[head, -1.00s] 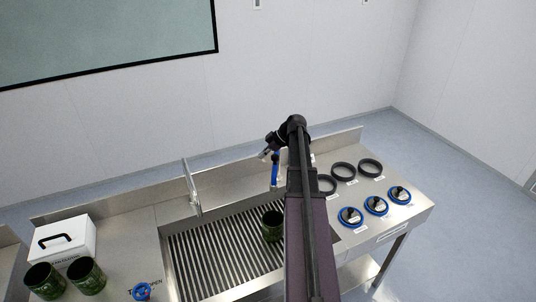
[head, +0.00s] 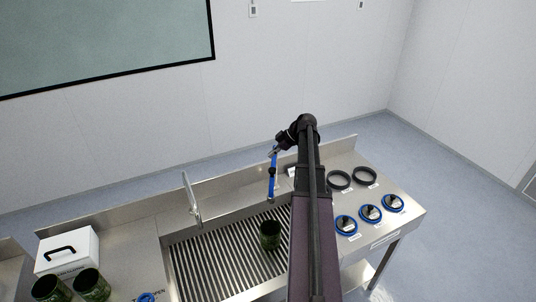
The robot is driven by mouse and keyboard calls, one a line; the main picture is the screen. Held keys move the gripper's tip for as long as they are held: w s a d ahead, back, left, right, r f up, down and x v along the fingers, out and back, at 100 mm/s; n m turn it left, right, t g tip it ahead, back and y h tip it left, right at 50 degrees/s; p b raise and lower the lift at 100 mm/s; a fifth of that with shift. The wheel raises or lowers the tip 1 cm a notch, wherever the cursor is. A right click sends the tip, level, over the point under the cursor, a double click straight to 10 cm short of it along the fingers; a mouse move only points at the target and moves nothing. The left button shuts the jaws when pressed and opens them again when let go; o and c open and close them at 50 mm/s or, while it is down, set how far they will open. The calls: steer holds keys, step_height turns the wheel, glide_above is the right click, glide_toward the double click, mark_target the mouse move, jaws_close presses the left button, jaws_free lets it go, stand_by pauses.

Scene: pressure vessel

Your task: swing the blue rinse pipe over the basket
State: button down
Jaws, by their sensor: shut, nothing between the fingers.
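The blue rinse pipe (head: 271,180) stands roughly upright at the back edge of the sink, with a dark band partway up. My gripper (head: 272,152) is shut and empty at the pipe's upper end. I cannot tell whether it touches the pipe. A dark green round container (head: 270,235), perhaps the basket, stands on the slatted sink floor, lower in the picture than the pipe. The pipe's lower end shows above and behind this container, not clearly over it.
My arm hides the sink's right side. A steel tap (head: 192,198) rises at the sink's back left. Black rings (head: 339,179) and blue-rimmed gauges (head: 370,213) sit on the right counter. A white box (head: 67,252) and green containers (head: 90,284) stand at left.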

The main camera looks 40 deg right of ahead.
steer(key=shift+s+d+r, duration=0.2)
steer(key=shift+d+r, duration=0.1)
steer(key=shift+r, duration=0.05)
stand_by(0.6)
steer(key=a+f+m+g+h+b, duration=0.1)
steer(key=a+f+b, duration=0.35)
steer(key=a, duration=0.35)
steer(key=a+f+m+g+b, duration=0.25)
steer(key=a+f, duration=0.35)
steer(key=a, duration=0.3)
steer(key=a+f+m+g+h+b, duration=0.1)
steer(key=a+f+b, duration=0.4)
steer(key=a, duration=0.3)
steer(key=s+a+f+m+h+b, duration=0.2)
steer(key=s+a+f+b, duration=0.3)
steer(key=a, duration=0.4)
steer(key=s+a+f+m+g+h+b, duration=0.1)
steer(key=s+a+f+m+h+b, duration=0.1)
steer(key=s+a+f+b, duration=0.3)
steer(key=a+f+m+b, duration=0.1)
steer(key=a+f, duration=0.1)
steer(key=a, duration=0.2)
steer(key=shift+s+f, duration=0.25)
steer(key=shift+f, duration=0.15)
